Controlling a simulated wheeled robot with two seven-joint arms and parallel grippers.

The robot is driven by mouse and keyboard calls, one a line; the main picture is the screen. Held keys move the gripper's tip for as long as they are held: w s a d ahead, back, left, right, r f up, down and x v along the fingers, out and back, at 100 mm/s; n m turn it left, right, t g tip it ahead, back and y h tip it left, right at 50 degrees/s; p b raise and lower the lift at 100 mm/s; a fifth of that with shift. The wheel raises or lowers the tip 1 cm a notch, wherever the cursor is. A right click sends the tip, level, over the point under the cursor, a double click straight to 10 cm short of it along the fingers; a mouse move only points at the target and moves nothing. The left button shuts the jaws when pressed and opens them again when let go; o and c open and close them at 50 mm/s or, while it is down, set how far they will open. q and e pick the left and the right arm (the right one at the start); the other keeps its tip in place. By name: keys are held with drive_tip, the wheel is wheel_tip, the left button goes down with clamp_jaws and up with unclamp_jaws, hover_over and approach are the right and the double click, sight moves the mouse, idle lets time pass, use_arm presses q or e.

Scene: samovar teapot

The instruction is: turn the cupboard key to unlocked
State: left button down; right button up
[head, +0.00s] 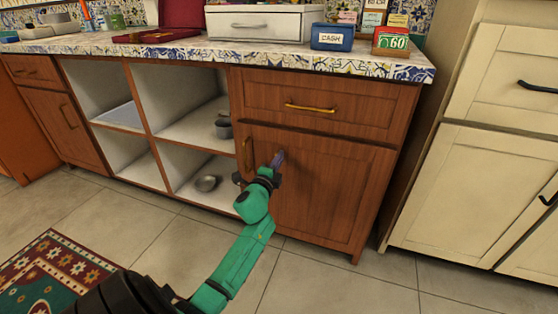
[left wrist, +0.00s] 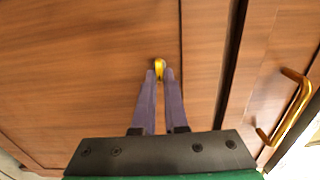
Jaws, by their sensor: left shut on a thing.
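The cupboard is the brown wooden door (head: 335,190) under the right end of the counter. A small golden key (left wrist: 159,66) stands out from its wood in the left wrist view. My left gripper (head: 279,157) is at the upper left of this door in the head view. Its purple fingers are shut on the key's outer end, also seen in the left wrist view (left wrist: 160,77). The lock behind the key and most of the key's shaft are hidden, so its turn angle is hard to tell. My right gripper is not in view.
A golden door handle (head: 248,154) is just left of my left gripper. A drawer with a golden handle (head: 310,108) is above. Open shelves at the left hold a small pot (head: 223,128) and a bowl (head: 206,183). A cream cupboard (head: 478,190) stands at the right.

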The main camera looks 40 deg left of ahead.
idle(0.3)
use_arm(q)
drive_tip(key=c, duration=0.9)
unclamp_jaws()
drive_tip(key=shift+c, duration=0.2)
drive_tip(key=p+v, duration=0.2)
drive_tip(key=v, duration=1.2)
drive_tip(key=shift+s, duration=0.3)
drive_tip(key=shift+d, duration=0.15)
